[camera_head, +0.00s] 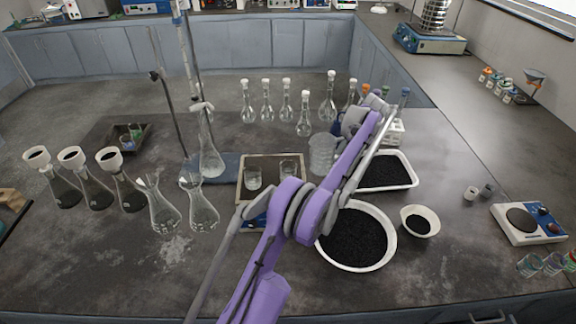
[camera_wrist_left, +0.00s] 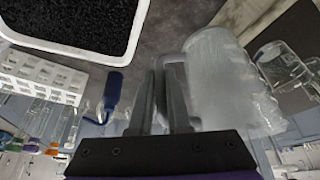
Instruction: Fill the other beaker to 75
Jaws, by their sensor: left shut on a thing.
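A clear ribbed jug (camera_head: 322,153) stands out just right of the two beakers in the head view and looks roughly upright. My left gripper (camera_wrist_left: 163,95) is shut on the jug's handle; the jug (camera_wrist_left: 218,80) is right of the fingers in the left wrist view. In the head view my purple left arm hides most of that gripper. Two small glass beakers, a left one (camera_head: 253,179) and a right one (camera_head: 289,168), stand on a tray with a pale rim (camera_head: 272,157). Their fill levels are too small to read. My right gripper is not in view.
Right of the arm are a white tray of black grains (camera_head: 403,158), a large white bowl of black grains (camera_head: 387,250) and a smaller bowl (camera_head: 432,216). Flasks (camera_head: 163,213) stand at left, near a clamp stand (camera_head: 187,60). Several stoppered flasks (camera_head: 286,105) stand behind.

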